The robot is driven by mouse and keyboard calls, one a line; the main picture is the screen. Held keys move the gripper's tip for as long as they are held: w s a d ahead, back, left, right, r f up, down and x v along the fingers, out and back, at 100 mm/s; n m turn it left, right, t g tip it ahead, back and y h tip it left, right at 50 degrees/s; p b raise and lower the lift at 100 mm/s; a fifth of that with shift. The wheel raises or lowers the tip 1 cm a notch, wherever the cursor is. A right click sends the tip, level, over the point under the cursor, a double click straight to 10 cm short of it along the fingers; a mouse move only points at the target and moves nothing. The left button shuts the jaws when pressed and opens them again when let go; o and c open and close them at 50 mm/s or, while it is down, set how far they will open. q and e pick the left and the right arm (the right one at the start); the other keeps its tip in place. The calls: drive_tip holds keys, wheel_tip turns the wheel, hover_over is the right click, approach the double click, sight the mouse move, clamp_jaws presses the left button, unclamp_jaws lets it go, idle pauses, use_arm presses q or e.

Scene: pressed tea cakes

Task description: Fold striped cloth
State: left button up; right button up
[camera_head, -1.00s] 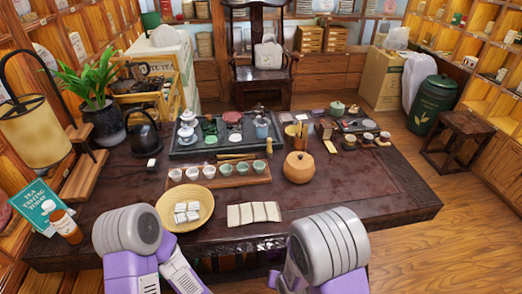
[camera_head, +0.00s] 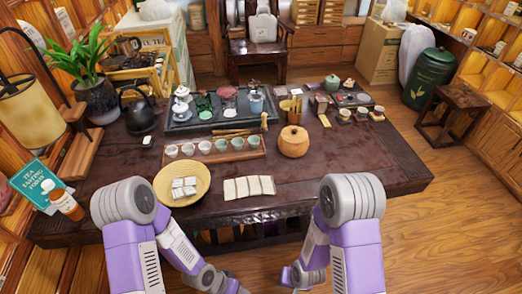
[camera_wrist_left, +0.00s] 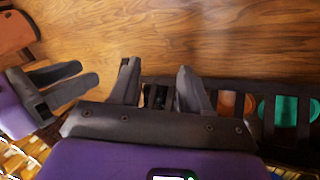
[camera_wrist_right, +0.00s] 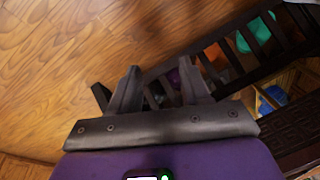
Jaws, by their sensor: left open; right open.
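The striped cloth (camera_head: 248,187) is a small cream rectangle with thin darker lines across it. It lies flat near the front edge of the dark table (camera_head: 330,185), just right of a round woven tray. My left gripper (camera_wrist_left: 160,88) is open and empty in its wrist view, over the wooden floor in front of the table. My right gripper (camera_wrist_right: 160,85) is also open and empty, over the floor and the table's lower slats. In the head view both arms are low in front of the table, and the fingers cannot be made out. Neither wrist view shows the cloth.
The woven tray (camera_head: 160,192) holds small white packets. A row of cups on a wooden board (camera_head: 225,157) stands behind the cloth, with a round wooden jar (camera_head: 293,142) behind it to the right. The table's right front is clear.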

use_arm(q)
drive_tip(key=shift+a+f+n+t+y+p, duration=0.15)
drive_tip(key=shift+a+f+n, duration=0.2)
drive_tip(key=shift+n, duration=0.6)
drive_tip(key=shift+a+f+n+t+y+p, duration=0.1)
drive_tip(key=shift+a+f+n+y, duration=0.2)
drive_tip(key=shift+n, duration=0.7)
drive_tip(key=shift+a+f+n+t+y+p, duration=0.1)
drive_tip(key=shift+a+f+n, duration=0.3)
drive_tip(key=shift+n, duration=0.55)
use_arm(e)
drive_tip(key=shift+s+d+f+g+y, duration=0.15)
drive_tip(key=shift+s+f+y, duration=0.2)
drive_tip(key=shift+s, duration=0.2)
drive_tip(key=shift+s+f+g+y, duration=0.2)
drive_tip(key=shift+s+f+y, duration=0.1)
drive_tip(key=shift+s+y, duration=0.2)
drive_tip(key=shift+s+d+f+g+y, duration=0.15)
drive_tip(key=shift+s+f+y, duration=0.2)
drive_tip(key=shift+s, duration=0.2)
